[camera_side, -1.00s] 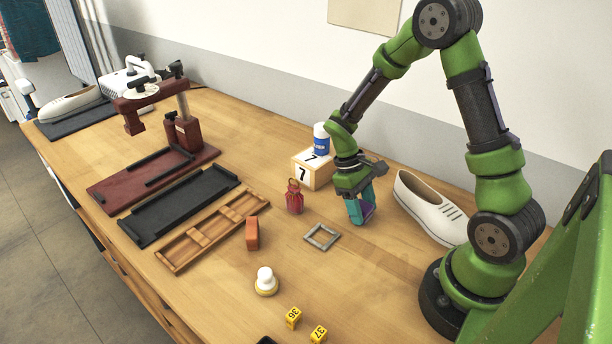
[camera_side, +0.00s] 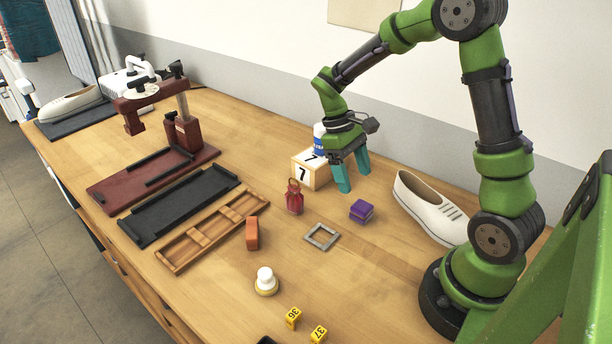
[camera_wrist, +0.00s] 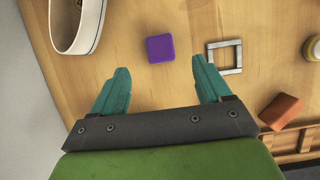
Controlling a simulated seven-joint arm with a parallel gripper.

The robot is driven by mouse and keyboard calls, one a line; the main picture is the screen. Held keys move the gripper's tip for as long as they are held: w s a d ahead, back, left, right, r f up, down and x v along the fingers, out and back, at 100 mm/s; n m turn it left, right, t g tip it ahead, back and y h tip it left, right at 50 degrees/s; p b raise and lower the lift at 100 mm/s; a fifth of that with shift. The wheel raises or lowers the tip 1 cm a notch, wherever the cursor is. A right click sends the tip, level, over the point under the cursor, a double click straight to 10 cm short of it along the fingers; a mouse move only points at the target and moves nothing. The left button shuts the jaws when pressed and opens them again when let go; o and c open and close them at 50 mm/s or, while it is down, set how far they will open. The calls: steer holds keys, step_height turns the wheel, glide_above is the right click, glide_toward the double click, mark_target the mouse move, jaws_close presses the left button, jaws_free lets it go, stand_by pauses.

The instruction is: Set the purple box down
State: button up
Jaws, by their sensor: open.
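The purple box (camera_side: 361,211) rests on the wooden table, between the grey square frame and the white shoe in the side view. It also shows in the wrist view (camera_wrist: 160,48), just beyond my fingertips. My gripper (camera_side: 354,180) is open and empty, with its teal fingers apart. It is above the table, behind the purple box and apart from it, close to the numbered block. In the wrist view both fingers (camera_wrist: 161,82) are spread with bare table between them.
A grey square frame (camera_side: 321,237) lies left of the box, and a white shoe (camera_side: 430,208) stands to its right. A red bottle (camera_side: 294,197) and a block marked 7 (camera_side: 311,171) carrying a blue-and-white can (camera_side: 319,139) are near my gripper. An orange block (camera_side: 252,233) lies further left.

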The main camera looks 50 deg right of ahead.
steer(key=s+a+r+m+t+y, duration=0.1)
steer(key=s+a+r+m+t, duration=0.1)
steer(key=s+a+r+t, duration=0.2)
steer(key=s+a+r+m+t+y, duration=0.1)
steer(key=s+a+r+m+t, duration=0.1)
steer(key=a+r+t, duration=0.5)
step_height(320, 180, up, 4)
steer(key=shift+s+a+r+t, duration=0.2)
steer(key=shift+s+t, duration=0.1)
steer(key=shift+s, duration=0.6)
